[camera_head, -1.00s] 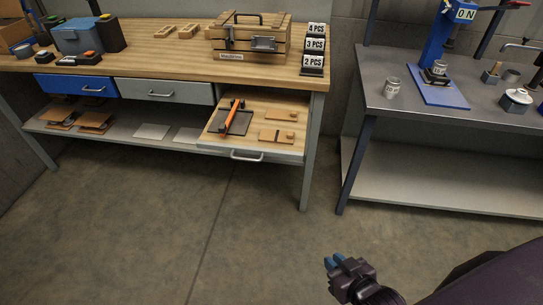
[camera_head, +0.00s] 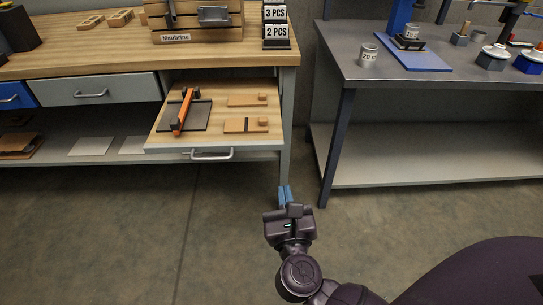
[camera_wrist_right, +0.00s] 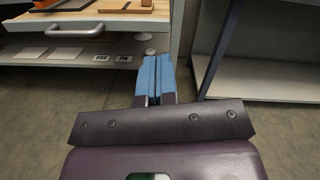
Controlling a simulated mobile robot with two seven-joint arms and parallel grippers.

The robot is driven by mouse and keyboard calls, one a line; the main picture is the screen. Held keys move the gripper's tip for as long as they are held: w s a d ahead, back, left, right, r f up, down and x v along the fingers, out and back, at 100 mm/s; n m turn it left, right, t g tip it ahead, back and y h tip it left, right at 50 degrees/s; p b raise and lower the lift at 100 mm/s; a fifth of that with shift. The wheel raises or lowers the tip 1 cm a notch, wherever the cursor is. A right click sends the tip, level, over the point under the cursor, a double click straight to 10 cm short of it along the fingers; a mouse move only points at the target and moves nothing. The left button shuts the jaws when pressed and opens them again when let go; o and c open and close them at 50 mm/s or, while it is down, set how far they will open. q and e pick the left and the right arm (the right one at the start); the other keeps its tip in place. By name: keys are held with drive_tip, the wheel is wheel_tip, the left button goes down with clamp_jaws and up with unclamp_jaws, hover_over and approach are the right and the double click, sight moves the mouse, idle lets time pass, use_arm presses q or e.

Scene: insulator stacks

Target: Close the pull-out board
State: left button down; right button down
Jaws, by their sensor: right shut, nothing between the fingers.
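The pull-out board (camera_head: 160,139) is a wooden-topped drawer sticking out from under the workbench, with a grey front and a metal handle (camera_head: 212,155). On it lie a dark plate with an orange bar (camera_head: 184,110) and wooden pieces (camera_head: 246,125). My right gripper (camera_head: 285,196) has blue fingers, is shut and empty, and is in front of the board, right of and below its handle, apart from it. In the right wrist view the blue fingers (camera_wrist_right: 155,78) are together, with the handle (camera_wrist_right: 74,31) at upper left. My left gripper is not in view.
The wooden workbench (camera_head: 110,65) has a grey drawer (camera_head: 95,90) and a lower shelf (camera_head: 75,158). A metal table (camera_head: 360,72) with a can (camera_head: 368,55) stands at right. The floor (camera_head: 130,240) in front is clear.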

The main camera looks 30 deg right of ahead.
drive_tip(key=f+m+g, duration=0.1)
drive_tip(key=f+m, duration=0.1)
drive_tip(key=m, duration=0.1)
drive_tip(key=b, duration=0.2)
approach(279, 147)
drive_tip(key=x, duration=0.6)
drive_tip(key=shift+w, duration=0.1)
drive_tip(key=shift+w+d+g+h, duration=0.25)
drive_tip(key=shift+w+g+h, duration=0.05)
drive_tip(key=shift+w, duration=0.2)
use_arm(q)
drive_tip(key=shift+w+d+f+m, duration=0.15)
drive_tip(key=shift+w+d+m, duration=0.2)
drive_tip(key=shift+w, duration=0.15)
use_arm(e)
drive_tip(key=shift+w+d+r, duration=0.1)
drive_tip(key=shift+r, duration=0.05)
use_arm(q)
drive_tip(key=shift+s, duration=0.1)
